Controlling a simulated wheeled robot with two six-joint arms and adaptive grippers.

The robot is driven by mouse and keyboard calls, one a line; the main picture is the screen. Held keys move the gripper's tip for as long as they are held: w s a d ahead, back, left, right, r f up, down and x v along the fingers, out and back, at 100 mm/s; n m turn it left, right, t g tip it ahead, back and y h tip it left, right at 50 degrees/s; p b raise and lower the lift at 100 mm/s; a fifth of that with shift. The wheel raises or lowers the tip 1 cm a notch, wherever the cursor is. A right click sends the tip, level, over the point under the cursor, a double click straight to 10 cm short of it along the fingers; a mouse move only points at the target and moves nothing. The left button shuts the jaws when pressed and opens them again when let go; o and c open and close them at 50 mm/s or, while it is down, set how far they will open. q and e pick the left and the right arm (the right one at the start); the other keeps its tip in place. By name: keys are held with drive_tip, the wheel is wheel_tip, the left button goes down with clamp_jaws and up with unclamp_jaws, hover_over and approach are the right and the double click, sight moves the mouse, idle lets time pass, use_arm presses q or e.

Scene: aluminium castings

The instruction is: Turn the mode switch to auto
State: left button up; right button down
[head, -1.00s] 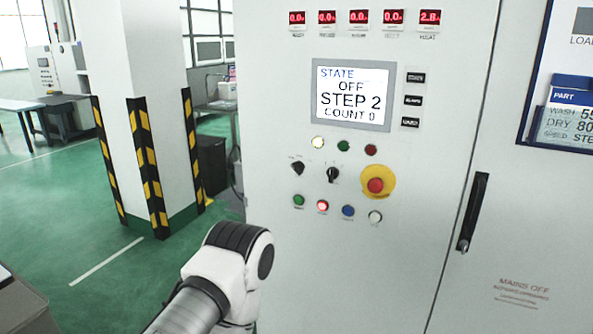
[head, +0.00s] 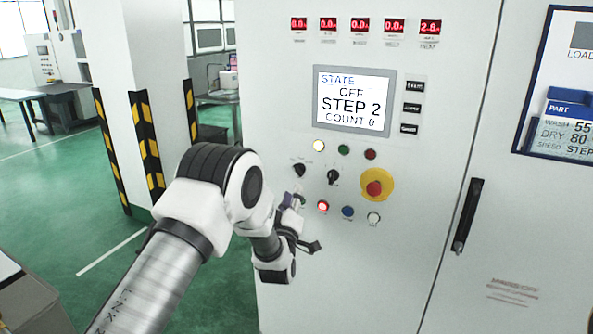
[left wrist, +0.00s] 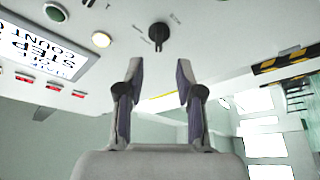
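Two black rotary switches sit on the white cabinet front below a row of lamps: a left one (head: 299,169) and a right one (head: 333,176). Their small labels are too blurred to read, so I cannot tell which is the mode switch. My left gripper (head: 306,222) is in front of the panel, below the left switch, and hides part of the lower button row. In the left wrist view my left gripper (left wrist: 159,68) is open and empty. The left switch (left wrist: 159,32) lies ahead between its fingertips, apart from them. My right gripper is not in view.
The screen (head: 352,101) reads STATE OFF, STEP 2, COUNT 0. A red emergency stop (head: 374,188) on a yellow plate is right of the switches. Lit red (head: 323,206), blue (head: 347,211) and white (head: 373,218) buttons lie below. A black door handle (head: 467,215) is further right.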

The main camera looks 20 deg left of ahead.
sight(297, 171)
use_arm(q)
drive_tip(key=p+x, duration=0.3)
drive_tip(key=x, duration=0.5)
drive_tip(key=shift+r, duration=0.15)
clamp_jaws()
drive_tip(key=shift+s, duration=0.1)
